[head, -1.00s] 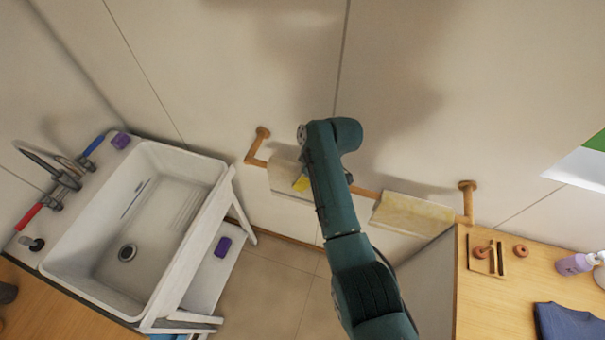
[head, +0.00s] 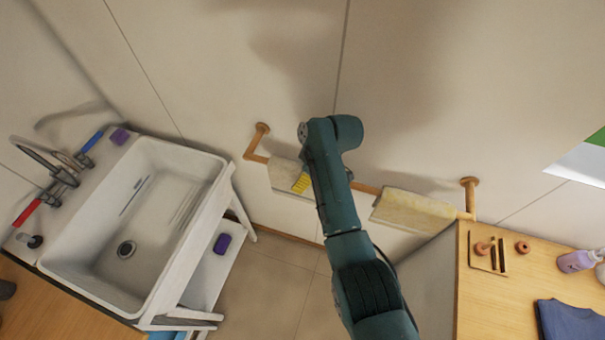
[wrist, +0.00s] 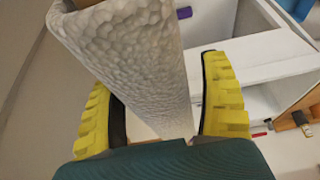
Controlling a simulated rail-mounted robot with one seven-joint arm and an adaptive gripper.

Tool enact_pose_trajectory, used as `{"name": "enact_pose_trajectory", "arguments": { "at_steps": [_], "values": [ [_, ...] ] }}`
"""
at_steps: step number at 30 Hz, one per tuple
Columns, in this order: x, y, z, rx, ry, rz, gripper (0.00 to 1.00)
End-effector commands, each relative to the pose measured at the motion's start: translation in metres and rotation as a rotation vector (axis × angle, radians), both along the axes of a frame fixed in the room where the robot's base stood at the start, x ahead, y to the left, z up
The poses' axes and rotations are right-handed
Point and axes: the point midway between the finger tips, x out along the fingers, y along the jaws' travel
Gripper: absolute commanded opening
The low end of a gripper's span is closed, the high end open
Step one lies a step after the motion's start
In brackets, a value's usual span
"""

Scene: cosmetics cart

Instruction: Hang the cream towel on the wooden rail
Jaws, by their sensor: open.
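The wooden rail (head: 366,189) runs along the wall. Two pale towels hang over it. The left one, an off-white towel (head: 283,172), is partly hidden by my arm in the head view. The right one, a yellower cream towel (head: 415,212), hangs near the rail's right end. My gripper (wrist: 155,75) is open at the left towel; one yellow finger (head: 301,183) shows beside it in the head view. In the wrist view the bumpy hanging towel (wrist: 140,60) passes between the two spread yellow fingers, with a gap at the right finger.
A white sink (head: 160,215) stands at left, with a purple item (head: 222,243) on its lower shelf. A wooden counter (head: 490,310) at right holds a folded blue cloth (head: 568,322) and a lilac bottle (head: 575,262). The wall above the rail is clear.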

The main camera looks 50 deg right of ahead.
Motion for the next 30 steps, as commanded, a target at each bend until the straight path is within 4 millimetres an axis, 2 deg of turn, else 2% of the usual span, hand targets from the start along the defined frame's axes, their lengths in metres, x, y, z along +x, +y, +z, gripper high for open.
{"name": "enact_pose_trajectory", "arguments": {
  "at_steps": [10,15,19,28,30],
  "values": [
    [-0.027,-0.014,0.074,-0.004,-0.006,-0.003,0.78],
    [-0.038,-0.017,0.100,-0.003,-0.003,-0.002,0.78],
    [-0.041,-0.019,0.107,-0.002,-0.002,-0.002,0.78],
    [-0.041,-0.018,0.108,-0.002,-0.003,-0.001,0.78],
    [-0.030,-0.002,0.115,0.001,-0.001,0.033,0.78]
  ]
}}
